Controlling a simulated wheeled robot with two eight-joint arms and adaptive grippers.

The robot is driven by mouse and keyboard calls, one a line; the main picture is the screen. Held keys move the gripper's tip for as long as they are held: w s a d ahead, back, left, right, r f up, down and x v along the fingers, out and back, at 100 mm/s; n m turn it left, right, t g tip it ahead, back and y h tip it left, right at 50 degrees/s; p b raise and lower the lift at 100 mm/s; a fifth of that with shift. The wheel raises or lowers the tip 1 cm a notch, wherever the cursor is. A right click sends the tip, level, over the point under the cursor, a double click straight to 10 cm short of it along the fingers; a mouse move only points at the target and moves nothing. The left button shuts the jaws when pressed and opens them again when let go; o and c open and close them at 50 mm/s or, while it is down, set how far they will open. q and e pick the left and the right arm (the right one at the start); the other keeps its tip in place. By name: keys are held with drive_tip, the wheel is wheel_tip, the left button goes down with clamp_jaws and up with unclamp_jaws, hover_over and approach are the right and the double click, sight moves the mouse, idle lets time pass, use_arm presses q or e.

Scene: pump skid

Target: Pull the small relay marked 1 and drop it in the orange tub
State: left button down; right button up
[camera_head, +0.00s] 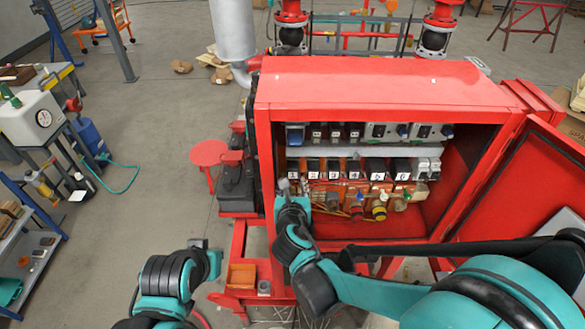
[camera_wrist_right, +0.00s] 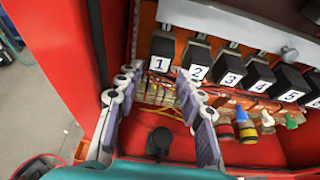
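The relay marked 1 (camera_wrist_right: 161,56) is a small black block with a white label, seated leftmost in a row of numbered relays in the red cabinet. In the head view relay 1 (camera_head: 293,167) is just above my right gripper (camera_head: 291,187). In the right wrist view my right gripper (camera_wrist_right: 156,73) is open and empty, its fingers left and right of relay 1's lower end and apart from it. The orange tub (camera_head: 242,276) is on the red skid frame, left of the cabinet. My left gripper (camera_head: 203,246) is left of the tub; its fingers are unclear.
Relay 2 (camera_wrist_right: 197,59) stands close to the right finger. Wires and coloured connectors (camera_wrist_right: 246,128) sit below the relays. The cabinet's left wall (camera_wrist_right: 62,50) is close on the left, and its open door (camera_head: 530,180) is at the right.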

sight(293, 171)
drive_tip(key=x, duration=0.4)
drive_tip(key=r+p+x, duration=0.1)
drive_tip(key=x, duration=0.2)
drive_tip(key=shift+w+r, duration=0.1)
drive_tip(key=shift+w, duration=0.15)
drive_tip(key=shift+w+f, duration=0.2)
drive_tip(key=shift+w, duration=0.25)
drive_tip(key=c, duration=0.8)
drive_tip(key=o, duration=0.5)
drive_tip(key=c, duration=0.5)
drive_tip(key=shift+c, duration=0.2)
drive_tip(key=shift+s, duration=0.15)
